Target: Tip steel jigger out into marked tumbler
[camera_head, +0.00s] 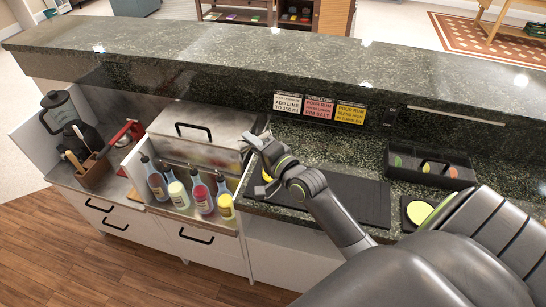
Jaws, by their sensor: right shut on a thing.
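My right gripper (264,163) is over the left end of the black bar mat, beside the steel-lidded box. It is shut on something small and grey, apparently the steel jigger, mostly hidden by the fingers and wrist. Its tilt and contents cannot be made out. A small patch of yellow shows just by the fingers; I cannot tell what it belongs to. No marked tumbler can be made out; the gripper and arm cover part of the mat. My left gripper is out of view.
The black mat (358,200) is bare right of my wrist. A black caddy (428,166) stands to its right. Several bottles (202,198) stand in a well at the left, below the steel-lidded box (205,130). A raised granite ledge (300,60) runs behind, with three signs (319,108).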

